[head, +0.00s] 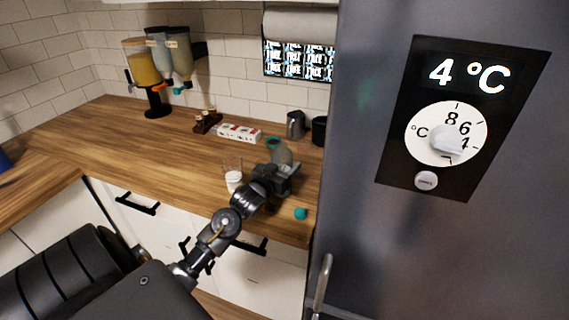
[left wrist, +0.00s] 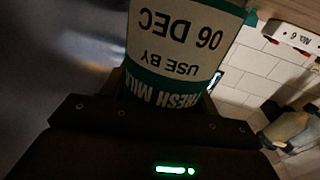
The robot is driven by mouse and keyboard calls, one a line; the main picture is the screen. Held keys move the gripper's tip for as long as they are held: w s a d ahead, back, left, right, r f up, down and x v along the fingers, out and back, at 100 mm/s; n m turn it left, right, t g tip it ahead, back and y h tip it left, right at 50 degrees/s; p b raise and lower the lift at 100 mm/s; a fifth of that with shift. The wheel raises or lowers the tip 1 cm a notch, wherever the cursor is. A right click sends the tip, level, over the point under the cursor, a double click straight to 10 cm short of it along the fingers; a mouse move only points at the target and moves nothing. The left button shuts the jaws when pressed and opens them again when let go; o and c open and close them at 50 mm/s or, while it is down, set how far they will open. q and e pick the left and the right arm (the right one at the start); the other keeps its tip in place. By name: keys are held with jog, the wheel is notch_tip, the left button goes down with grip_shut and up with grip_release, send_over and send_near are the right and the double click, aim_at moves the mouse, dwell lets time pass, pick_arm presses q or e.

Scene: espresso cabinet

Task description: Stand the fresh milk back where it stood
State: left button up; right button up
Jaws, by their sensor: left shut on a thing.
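The fresh milk (head: 281,154) is a pale bottle with teal trim, above the counter's right part in the head view. In the left wrist view its label (left wrist: 175,45) reads "FRESH MILK, USE BY 06 DEC" upside down. My left gripper (head: 284,177) is shut on the bottle and hides its lower part. I cannot tell whether its base touches the counter. A small teal cap (head: 300,213) lies near the counter's front edge. A clear glass (head: 233,179) with white in it stands left of the gripper. My right gripper is not in view.
The grey fridge (head: 362,230) with a 4 °C display (head: 467,75) stands right of the counter. A metal jug (head: 295,124), a dark canister (head: 319,131) and a white box strip (head: 240,133) stand behind. Dispensers (head: 160,70) stand back left. The counter's left part (head: 110,140) is clear.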

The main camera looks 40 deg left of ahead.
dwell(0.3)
pick_arm(q)
jog(key=o, duration=1.3)
jog(key=shift+f, duration=0.1)
jog(key=s+d+b, duration=0.1)
jog(key=s+b, duration=0.1)
jog(key=s, duration=1)
jog(key=shift+d, duration=0.35)
